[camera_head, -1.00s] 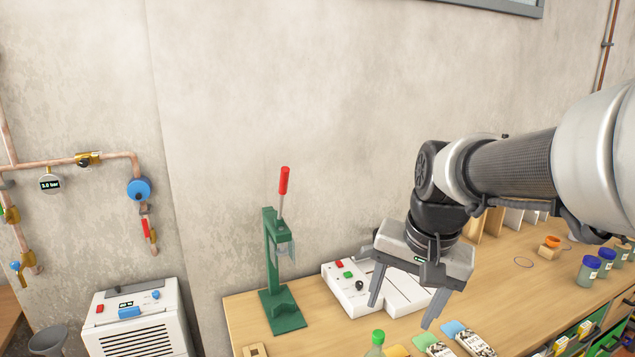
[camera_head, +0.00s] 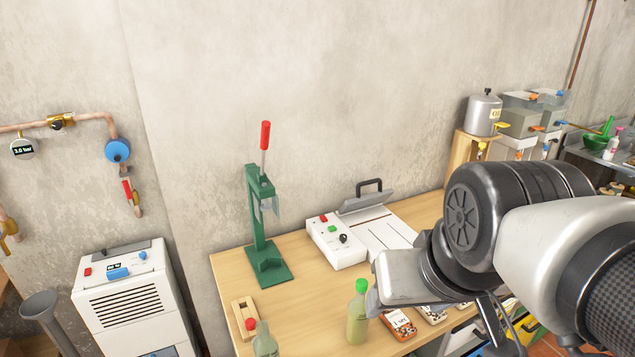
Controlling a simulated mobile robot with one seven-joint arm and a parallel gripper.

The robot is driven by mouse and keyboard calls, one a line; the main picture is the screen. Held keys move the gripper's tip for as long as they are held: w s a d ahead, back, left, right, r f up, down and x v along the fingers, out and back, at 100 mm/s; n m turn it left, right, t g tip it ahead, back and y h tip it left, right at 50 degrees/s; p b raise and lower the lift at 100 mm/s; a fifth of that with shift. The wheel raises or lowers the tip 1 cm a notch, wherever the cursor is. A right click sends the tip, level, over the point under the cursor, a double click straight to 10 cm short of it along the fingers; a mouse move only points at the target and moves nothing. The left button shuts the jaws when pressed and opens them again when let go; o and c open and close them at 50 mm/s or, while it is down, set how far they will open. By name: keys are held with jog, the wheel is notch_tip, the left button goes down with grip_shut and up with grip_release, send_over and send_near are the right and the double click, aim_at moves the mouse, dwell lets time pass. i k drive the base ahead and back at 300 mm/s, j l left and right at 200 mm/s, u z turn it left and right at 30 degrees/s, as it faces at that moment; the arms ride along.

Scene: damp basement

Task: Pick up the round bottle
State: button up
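A yellow-green bottle with a green cap (camera_head: 357,318) stands upright near the front of the wooden bench. A second greenish bottle with a red cap (camera_head: 264,342) stands to its left, cut off by the bottom edge. I cannot tell from their shapes which is the round one. My gripper (camera_head: 400,282) is just right of the green-capped bottle in the picture, its grey body turned sideways. Its fingers are mostly hidden, so its opening does not show. I cannot tell whether it touches the bottle.
A green lever press (camera_head: 262,225) and a white sealer machine (camera_head: 337,243) stand at the back of the bench (camera_head: 300,295). A small wooden block (camera_head: 243,312) lies left. Patterned packs (camera_head: 399,324) lie right of the green-capped bottle. A steel pot (camera_head: 484,115) stands far right.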

aim_at(357, 324)
jog(key=i+l+u, duration=0.15)
jog(key=l+u, duration=0.6)
jog(key=l, duration=0.2)
